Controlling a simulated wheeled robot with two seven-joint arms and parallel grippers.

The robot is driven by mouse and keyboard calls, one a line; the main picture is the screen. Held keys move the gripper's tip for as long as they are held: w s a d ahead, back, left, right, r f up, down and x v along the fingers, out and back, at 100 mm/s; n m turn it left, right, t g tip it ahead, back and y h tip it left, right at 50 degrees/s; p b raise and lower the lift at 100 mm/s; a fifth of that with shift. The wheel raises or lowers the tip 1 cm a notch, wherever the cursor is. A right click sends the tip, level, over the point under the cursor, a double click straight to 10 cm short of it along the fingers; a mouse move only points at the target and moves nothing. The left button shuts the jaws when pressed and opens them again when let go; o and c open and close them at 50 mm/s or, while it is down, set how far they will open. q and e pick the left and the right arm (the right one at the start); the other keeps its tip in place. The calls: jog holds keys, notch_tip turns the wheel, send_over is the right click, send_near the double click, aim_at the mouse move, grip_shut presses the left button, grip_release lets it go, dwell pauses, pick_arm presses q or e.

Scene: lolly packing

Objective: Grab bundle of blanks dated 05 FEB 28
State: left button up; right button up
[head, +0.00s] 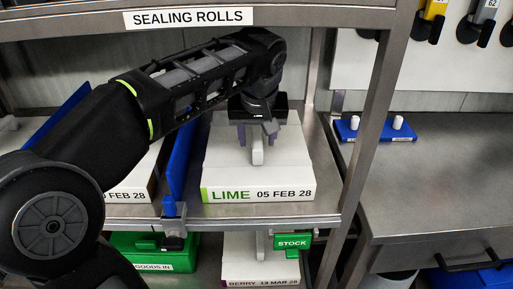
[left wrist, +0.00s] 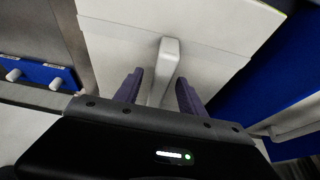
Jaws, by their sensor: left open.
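The white bundle of blanks (head: 225,172) labelled LIME 05 FEB 28 lies on the metal shelf in the head view, with a green patch at its label's left end. An upright light grey tab (head: 257,152) stands on it. My left gripper (head: 257,140) is above this bundle, its purple fingers either side of the tab. In the left wrist view the open fingers (left wrist: 160,92) flank the tab (left wrist: 168,62), with gaps visible, over the white bundle (left wrist: 115,40). The right gripper is not in view.
A blue divider (head: 180,155) stands left of the bundle, with another bundle (head: 135,185) beyond it, partly hidden by my arm. Below are a BERRY 13 MAR 28 bundle (head: 240,268) and a green bin (head: 125,248). The steel bench (head: 440,190) at right is largely clear.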

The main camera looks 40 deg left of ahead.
aim_at(256, 127)
pick_arm(q)
jog(key=w+a, duration=0.1)
jog(key=w+a+p, duration=0.1)
jog(key=w, duration=0.1)
jog(key=shift+w+a+f, duration=0.1)
jog(key=shift+a+f, duration=0.1)
jog(key=shift+a, duration=0.05)
jog(key=shift+w+f, duration=0.1)
jog(key=shift+f, duration=0.3)
jog(key=shift+c, duration=0.5)
grip_shut()
dwell(0.4)
jog(key=shift+r, duration=0.15)
dwell(0.4)
